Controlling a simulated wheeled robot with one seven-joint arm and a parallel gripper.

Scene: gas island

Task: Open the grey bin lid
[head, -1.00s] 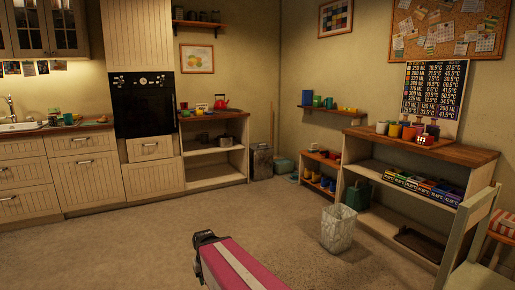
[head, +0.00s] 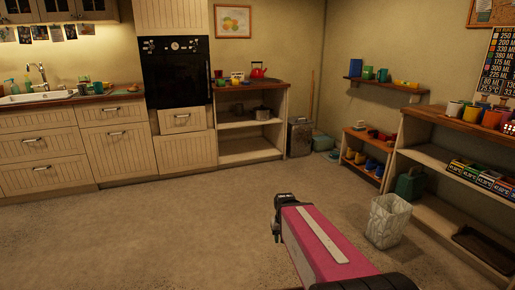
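The grey bin (head: 299,138) stands upright on the floor in the back corner, just right of the low wooden-topped shelf unit. Its top looks closed, but it is small and dim, so lid details are hard to make out. My pink arm reaches in from the lower right, and its dark end (head: 279,212) is over the open floor, well short of the bin and apart from it. The fingers cannot be made out, so I cannot tell whether my gripper is open or shut.
A whitish wastebasket (head: 387,221) stands on the floor at right, before a shelf unit (head: 431,158). A small low shelf (head: 363,155) and a green container (head: 409,183) are behind it. The floor (head: 190,220) between me and the bin looks clear.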

